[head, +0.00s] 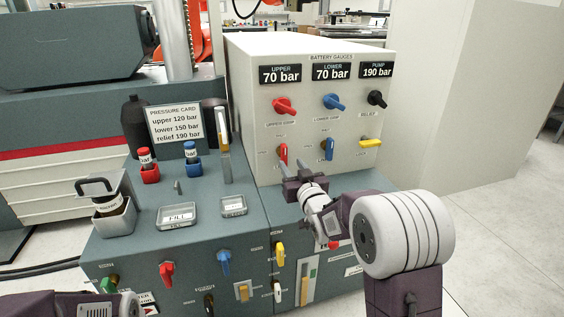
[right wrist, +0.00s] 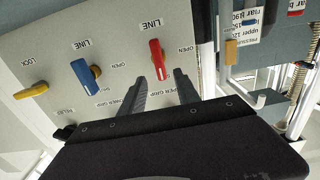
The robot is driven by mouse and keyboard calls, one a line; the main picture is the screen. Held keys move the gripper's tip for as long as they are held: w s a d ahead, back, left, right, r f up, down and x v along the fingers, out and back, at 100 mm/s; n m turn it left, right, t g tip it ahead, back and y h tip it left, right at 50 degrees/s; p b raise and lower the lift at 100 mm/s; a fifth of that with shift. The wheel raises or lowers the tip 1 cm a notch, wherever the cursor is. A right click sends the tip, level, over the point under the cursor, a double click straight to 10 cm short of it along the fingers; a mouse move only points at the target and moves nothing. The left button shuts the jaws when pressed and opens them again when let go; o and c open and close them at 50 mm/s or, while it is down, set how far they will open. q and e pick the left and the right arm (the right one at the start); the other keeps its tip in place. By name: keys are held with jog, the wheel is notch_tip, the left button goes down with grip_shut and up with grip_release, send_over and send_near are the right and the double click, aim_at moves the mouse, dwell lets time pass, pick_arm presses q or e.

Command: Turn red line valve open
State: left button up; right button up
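The red line valve handle (head: 283,154) is on the lower left of the beige gauge panel (head: 262,120). In the right wrist view the red handle (right wrist: 157,59) stands upright in the picture, below the word LINE, with OPEN printed to its right. My right gripper (head: 291,172) is at the panel, just below the handle in the head view. In the right wrist view its two fingers (right wrist: 161,76) are apart, with the handle's lower end between their tips. I cannot tell whether they touch it. Only part of my left arm shows at the lower left; its gripper is not visible.
A blue line handle (head: 328,149) and a yellow lock handle (head: 370,143) sit to the right on the panel. Red (head: 285,106), blue (head: 333,102) and black (head: 376,98) knobs are above. The pressure card (head: 174,122) stands at left. Open floor lies at right.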

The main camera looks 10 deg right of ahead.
aim_at(285, 156)
jog(key=w+b, duration=0.1)
jog(key=w, duration=0.2)
jog(key=w+b, duration=0.1)
jog(key=w, duration=0.3)
jog(key=shift+w+a+f+b, duration=0.15)
jog(key=shift+w+f+b, duration=0.05)
jog(key=shift+w+b, duration=0.15)
jog(key=shift+w+r, duration=0.15)
jog(key=shift+w, duration=0.3)
grip_shut()
